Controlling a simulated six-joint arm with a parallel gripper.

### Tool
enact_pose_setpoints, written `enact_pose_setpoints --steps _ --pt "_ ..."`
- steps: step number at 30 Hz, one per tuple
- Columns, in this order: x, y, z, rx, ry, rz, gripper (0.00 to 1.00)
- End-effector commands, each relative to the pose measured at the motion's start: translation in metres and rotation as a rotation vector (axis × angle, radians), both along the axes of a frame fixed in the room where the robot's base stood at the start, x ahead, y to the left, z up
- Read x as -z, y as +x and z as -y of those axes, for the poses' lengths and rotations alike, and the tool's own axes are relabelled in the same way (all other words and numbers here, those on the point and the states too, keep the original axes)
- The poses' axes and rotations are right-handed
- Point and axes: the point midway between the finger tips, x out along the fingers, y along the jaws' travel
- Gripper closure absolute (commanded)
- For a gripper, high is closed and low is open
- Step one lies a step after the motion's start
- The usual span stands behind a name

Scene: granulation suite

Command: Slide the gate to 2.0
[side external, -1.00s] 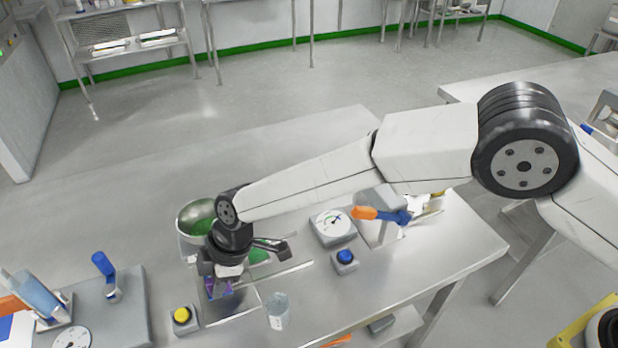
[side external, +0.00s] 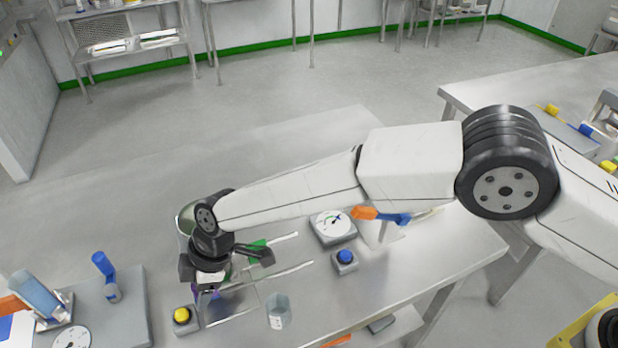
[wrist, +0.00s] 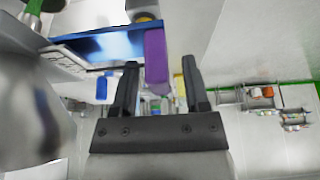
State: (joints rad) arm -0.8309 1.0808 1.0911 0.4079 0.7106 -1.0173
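The gate's purple handle (wrist: 156,58) stands between my gripper's two dark fingers (wrist: 159,66) in the wrist view, with visible gaps on both sides. My gripper (side external: 207,288) is open and points down over the left end of the rails (side external: 288,273) in the side view. Only a bit of purple (side external: 195,289) shows under it there; the rest is hidden by the fingers. A shiny blue-looking plate (wrist: 105,45) lies beside the handle in the wrist view. I cannot read any gate scale or its value.
A yellow button box (side external: 182,318) is close left of my gripper, and a clear beaker (side external: 278,312) is to its right. A metal bowl (side external: 184,220) is behind my wrist. A dial gauge (side external: 333,227) and blue button box (side external: 345,262) stand farther right.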

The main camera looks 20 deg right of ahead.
Motion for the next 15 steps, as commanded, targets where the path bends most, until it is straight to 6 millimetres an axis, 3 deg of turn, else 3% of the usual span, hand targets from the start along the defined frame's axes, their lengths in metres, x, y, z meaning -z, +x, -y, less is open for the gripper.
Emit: enact_pose_setpoints --steps 8,15 --pt "-0.001 0.000 0.002 0.001 -0.002 -0.001 0.41" --pt "-0.013 0.001 0.007 0.001 -0.002 0.000 0.41"
